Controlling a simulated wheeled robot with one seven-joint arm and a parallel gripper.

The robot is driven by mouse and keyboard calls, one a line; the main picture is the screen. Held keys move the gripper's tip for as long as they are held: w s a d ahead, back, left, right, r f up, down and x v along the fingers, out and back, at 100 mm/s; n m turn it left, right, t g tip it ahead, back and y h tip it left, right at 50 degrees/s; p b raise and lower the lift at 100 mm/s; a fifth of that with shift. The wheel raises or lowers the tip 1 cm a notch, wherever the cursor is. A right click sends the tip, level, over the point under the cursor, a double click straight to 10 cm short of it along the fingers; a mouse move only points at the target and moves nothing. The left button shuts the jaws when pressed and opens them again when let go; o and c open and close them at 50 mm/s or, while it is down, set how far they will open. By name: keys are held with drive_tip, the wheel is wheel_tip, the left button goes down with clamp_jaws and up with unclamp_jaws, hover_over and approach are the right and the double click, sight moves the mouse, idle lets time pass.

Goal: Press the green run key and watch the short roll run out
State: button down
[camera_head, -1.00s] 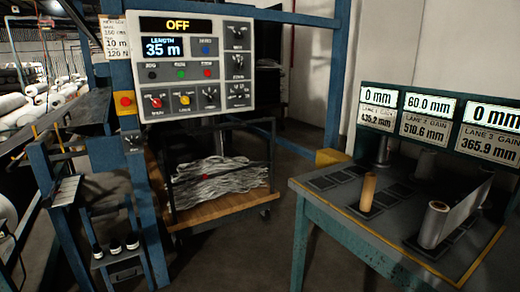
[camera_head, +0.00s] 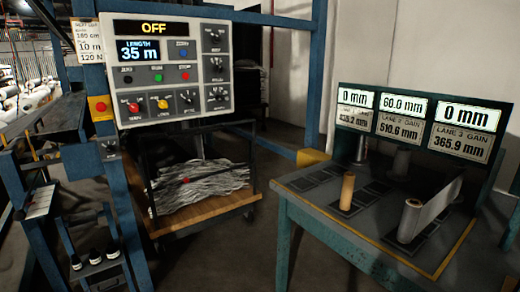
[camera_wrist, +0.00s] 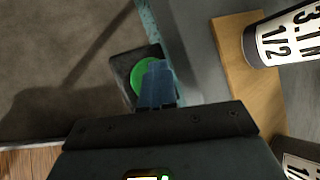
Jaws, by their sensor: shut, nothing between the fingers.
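In the head view the control panel (camera_head: 172,68) reads OFF and LENGTH 35 m. A small green run key (camera_head: 158,77) sits in its middle row, between a black and a red key. In the wrist view my gripper (camera_wrist: 157,82) is shut and empty. Its bluish fingers overlap a large round green key (camera_wrist: 143,76) on a dark square base. I cannot tell whether they touch it, nor whether it is the panel's key. My gripper does not show in the head view. Which roll is the short one is unclear.
A bench (camera_head: 380,255) at right holds a brown upright roll (camera_head: 347,191) and a grey roll (camera_head: 410,221) with a sheet coming off. Gain displays (camera_head: 420,118) stand behind, reading 0, 60.0 and 0 mm. A wooden cart (camera_head: 205,212) carries grey scrap. Floor shows between cart and bench.

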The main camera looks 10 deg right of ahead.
drive_tip(key=shift+s+a+f, duration=0.25)
drive_tip(key=shift+a+f, duration=0.05)
drive_tip(key=shift+f, duration=0.3)
wheel_tip(320, 180, up, 4)
drive_tip(key=p, duration=0.5)
drive_tip(key=shift+w+r, duration=0.15)
drive_tip(key=shift+r, duration=0.1)
drive_tip(key=shift+d+r+p, duration=0.15)
drive_tip(key=shift+r+p, duration=0.6)
drive_tip(key=shift+r, duration=0.35)
drive_tip(key=s+a+f+n+t, duration=0.1)
drive_tip(key=s+a+n, duration=0.3)
drive_tip(key=a+n, duration=0.55)
drive_tip(key=s+a+f+n+t, duration=0.1)
drive_tip(key=s+a+n, duration=0.35)
drive_tip(key=a, duration=1.05)
drive_tip(key=s+a+r+n+t+y, duration=0.2)
drive_tip(key=s+a+r+n, duration=0.4)
drive_tip(key=r+n, duration=0.3)
drive_tip(key=s+a+r+n+t+y+b, duration=0.1)
drive_tip(key=s+a+r+n+t+y, duration=0.1)
drive_tip(key=s+a+r+n, duration=0.4)
wheel_tip(320, 180, up, 3)
drive_tip(key=a+n, duration=0.2)
drive_tip(key=n, duration=0.1)
drive_tip(key=shift+s+t+b, duration=0.3)
drive_tip(key=shift+s, duration=0.1)
